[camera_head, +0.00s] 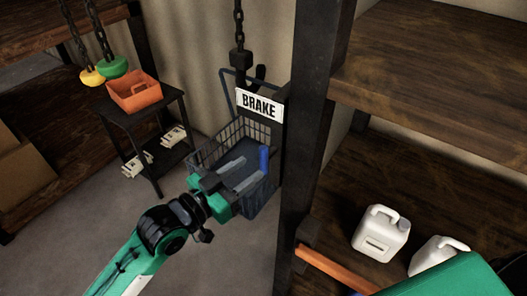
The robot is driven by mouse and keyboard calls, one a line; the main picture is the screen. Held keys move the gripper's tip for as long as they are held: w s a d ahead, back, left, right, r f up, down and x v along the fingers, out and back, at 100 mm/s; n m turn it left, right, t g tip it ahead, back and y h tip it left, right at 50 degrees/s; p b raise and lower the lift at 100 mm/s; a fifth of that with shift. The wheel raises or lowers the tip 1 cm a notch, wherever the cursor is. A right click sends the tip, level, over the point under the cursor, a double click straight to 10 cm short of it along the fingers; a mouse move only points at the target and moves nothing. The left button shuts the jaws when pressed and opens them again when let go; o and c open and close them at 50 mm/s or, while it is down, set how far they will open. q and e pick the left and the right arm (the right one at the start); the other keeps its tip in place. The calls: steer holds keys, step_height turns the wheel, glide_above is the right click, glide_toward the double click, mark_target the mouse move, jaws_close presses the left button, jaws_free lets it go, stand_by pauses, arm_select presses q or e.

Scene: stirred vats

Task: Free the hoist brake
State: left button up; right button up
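A white sign reading BRAKE (259,104) is fixed beside the dark post. Below it is an upright blue handle (264,160), in front of a dark wire basket (205,152). My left gripper (252,167) reaches in from the lower left. Its two grey fingers are spread and point toward the blue handle, with no object seen between them. The fingertips are close to the handle; I cannot tell whether they touch it. The handle's lower end and its mount are hard to make out. My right gripper is not in view.
A dark post (312,130) stands just right of the handle. Shelves at right hold white jugs (380,234). A black stand (158,120) carries an orange bin (135,92). Yellow (92,77) and green (114,67) pieces hang on chains.

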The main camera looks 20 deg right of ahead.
mark_target(260, 161)
arm_select(q)
steer(key=p+x, duration=0.1)
steer(key=x, duration=0.5)
steer(key=shift+d+p, duration=0.1)
steer(key=shift+p, duration=0.2)
jaws_close()
